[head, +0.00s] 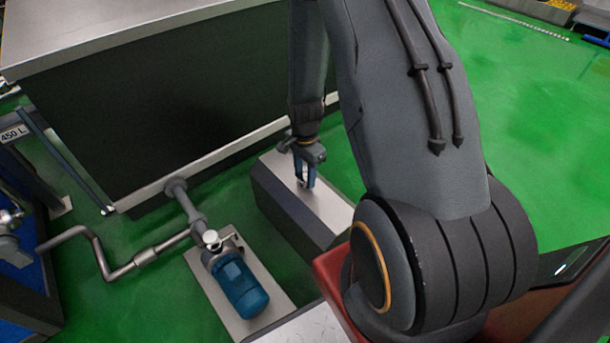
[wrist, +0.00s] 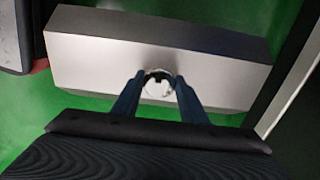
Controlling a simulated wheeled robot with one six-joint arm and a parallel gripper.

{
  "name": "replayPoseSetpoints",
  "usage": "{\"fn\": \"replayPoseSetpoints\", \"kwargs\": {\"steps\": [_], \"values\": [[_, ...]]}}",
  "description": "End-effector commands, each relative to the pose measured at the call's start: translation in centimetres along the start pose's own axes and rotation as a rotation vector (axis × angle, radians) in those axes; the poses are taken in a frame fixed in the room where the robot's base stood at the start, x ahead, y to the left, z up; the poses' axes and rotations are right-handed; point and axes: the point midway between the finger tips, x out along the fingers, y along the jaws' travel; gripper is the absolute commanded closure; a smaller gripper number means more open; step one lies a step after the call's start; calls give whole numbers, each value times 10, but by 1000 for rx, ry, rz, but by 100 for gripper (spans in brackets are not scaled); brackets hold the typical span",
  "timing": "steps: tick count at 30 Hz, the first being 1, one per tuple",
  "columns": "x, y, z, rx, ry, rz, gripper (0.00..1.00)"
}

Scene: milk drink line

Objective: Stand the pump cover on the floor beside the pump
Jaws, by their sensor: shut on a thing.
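The pump cover (head: 330,208) is a long box with a silver top and dark grey sides. In the head view it is to the right of the pump, over the green floor. I cannot tell whether its underside touches the floor. My gripper (head: 306,183) points down at its top. In the wrist view the fingers (wrist: 158,82) are shut on a round pale knob on top of the cover (wrist: 215,67). The pump (head: 238,284), with a teal motor, sits uncovered on a pale plinth (head: 274,272). The pump is not clear in the wrist view.
A large dark tank with a metal top (head: 150,110) stands behind the cover, with a pale kerb along its foot. A bent steel pipe (head: 110,270) runs left from the pump. My red base is close to the cover's near end. Green floor (head: 545,130) is open at right.

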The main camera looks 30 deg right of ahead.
Motion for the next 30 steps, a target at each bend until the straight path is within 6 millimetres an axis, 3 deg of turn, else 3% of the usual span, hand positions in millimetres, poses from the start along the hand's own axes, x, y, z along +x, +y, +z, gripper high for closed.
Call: {"fn": "replayPoseSetpoints", "kwargs": {"steps": [5, 6, 9, 20, 23, 30], "values": [[2, 0, 0, 0, 0, -1, 100], [2, 0, 0, 0, 0, 0, 56], [2, 0, 0, 0, 0, 0, 43], [-3, 0, 0, 0, 0, 0, 43], [-16, 0, 0, 0, 0, -1, 43], [-65, 0, 0, 0, 1, -3, 43]]}}
